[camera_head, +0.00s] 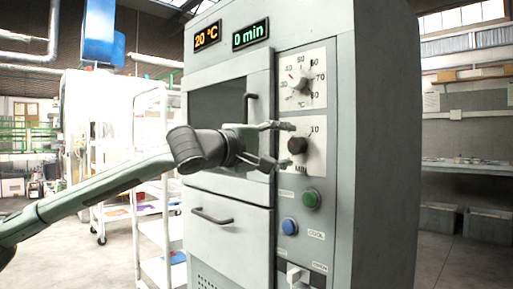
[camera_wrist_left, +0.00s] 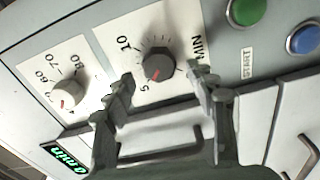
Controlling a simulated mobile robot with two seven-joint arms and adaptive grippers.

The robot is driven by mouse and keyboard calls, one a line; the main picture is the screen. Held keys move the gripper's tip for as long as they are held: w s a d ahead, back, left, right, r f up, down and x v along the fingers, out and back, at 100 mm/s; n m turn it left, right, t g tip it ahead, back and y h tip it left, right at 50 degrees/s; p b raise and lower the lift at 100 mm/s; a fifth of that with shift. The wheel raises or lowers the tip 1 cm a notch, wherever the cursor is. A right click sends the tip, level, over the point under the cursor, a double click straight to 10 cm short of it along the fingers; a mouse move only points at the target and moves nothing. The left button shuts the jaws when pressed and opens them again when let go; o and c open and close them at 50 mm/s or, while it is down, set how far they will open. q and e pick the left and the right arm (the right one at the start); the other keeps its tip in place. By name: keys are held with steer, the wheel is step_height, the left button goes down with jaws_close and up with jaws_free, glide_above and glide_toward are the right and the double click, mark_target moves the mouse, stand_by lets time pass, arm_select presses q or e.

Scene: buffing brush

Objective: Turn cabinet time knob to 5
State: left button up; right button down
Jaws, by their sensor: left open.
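The cabinet's time knob (camera_head: 298,145) is black and sits on the lower white dial plate marked 10 and MIN. In the left wrist view the time knob (camera_wrist_left: 158,62) shows a red mark on its lower edge, on the side towards the printed 5 but not clearly in line with it. The green time display (camera_head: 251,34) reads 0 min. My left gripper (camera_head: 286,146) is open and empty, just in front of the knob. In the left wrist view my left gripper's (camera_wrist_left: 162,81) fingertips are spread apart below the knob; contact cannot be told.
The temperature knob (camera_head: 299,83) sits above, under a 20 °C display (camera_head: 207,37). Green (camera_head: 311,199) and blue (camera_head: 289,227) buttons are below the time dial. A cabinet door handle (camera_head: 248,107) and drawer handle (camera_head: 212,216) stick out nearby. A white rack stands left.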

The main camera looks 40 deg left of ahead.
arm_select(q)
steer(key=shift+s+d, duration=0.25)
steer(key=shift+s, duration=0.4)
steer(key=s, duration=0.8)
steer(key=shift+s+a, duration=0.2)
steer(key=shift+a, duration=0.15)
steer(key=shift+f, duration=0.1)
